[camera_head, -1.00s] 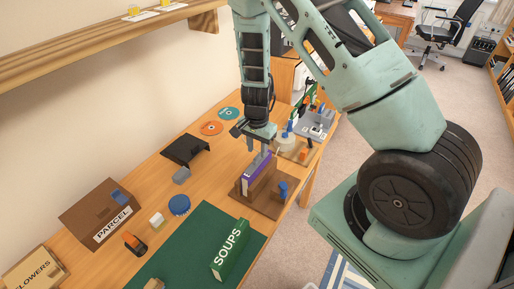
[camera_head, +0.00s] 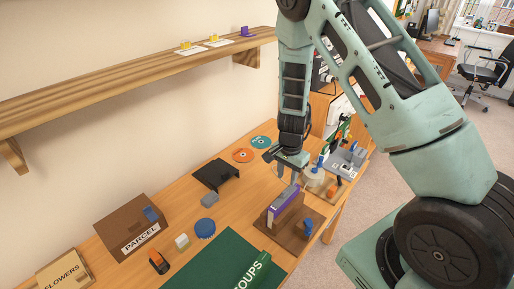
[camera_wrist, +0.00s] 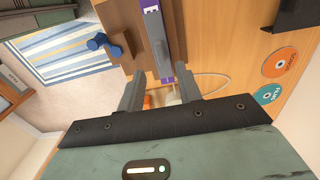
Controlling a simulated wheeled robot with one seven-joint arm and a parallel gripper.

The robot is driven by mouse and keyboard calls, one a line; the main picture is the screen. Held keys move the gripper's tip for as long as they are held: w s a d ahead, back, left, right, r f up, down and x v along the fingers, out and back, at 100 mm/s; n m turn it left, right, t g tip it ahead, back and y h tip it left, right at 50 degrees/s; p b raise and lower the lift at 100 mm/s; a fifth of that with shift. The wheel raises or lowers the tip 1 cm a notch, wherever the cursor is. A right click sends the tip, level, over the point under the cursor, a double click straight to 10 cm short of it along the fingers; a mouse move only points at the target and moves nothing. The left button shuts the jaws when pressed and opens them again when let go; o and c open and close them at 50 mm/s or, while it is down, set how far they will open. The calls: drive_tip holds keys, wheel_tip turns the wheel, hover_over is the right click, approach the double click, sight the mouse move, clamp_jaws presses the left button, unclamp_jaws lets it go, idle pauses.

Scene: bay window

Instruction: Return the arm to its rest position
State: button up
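My gripper (camera_head: 287,173) is at the end of my green arm, which reaches down over the table. Its two grey fingers point down just above a purple book-like block (camera_head: 284,203) standing in a brown wooden holder (camera_head: 300,237). In the wrist view the fingers (camera_wrist: 158,95) are spread apart with nothing held between them. The purple block (camera_wrist: 152,30), with a grey strip on it, lies in line with the gap beyond them. Whether a finger touches it I cannot tell.
A wall shelf (camera_head: 130,82) runs above.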

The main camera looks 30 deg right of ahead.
drive_tip(key=s+a+r+n+y+b, duration=0.1)
drive_tip(key=s+a+r+n, duration=0.2)
drive_tip(key=a, duration=0.4)
drive_tip(key=s+a+r+n+y+b, duration=0.1)
drive_tip(key=s+a+r+n+b, duration=0.1)
drive_tip(key=a+r+n, duration=0.3)
drive_tip(key=s+a+r+n+b, duration=0.1)
drive_tip(key=s+a+r+n, duration=0.15)
drive_tip(key=a, duration=0.55)
drive_tip(key=s+a+r+n+b, duration=0.1)
drive_tip(key=s+a+r+n, duration=0.1)
drive_tip(key=s+n, duration=0.3)
drive_tip(key=s+a+r+n+h+b, duration=0.1)
drive_tip(key=s+r+n, duration=0.3)
drive_tip(key=s, duration=0.7)
drive_tip(key=shift+s+a+n+b, duration=0.4)
drive_tip(key=shift+a+n+b, duration=0.3)
drive_tip(key=shift+n, duration=0.45)
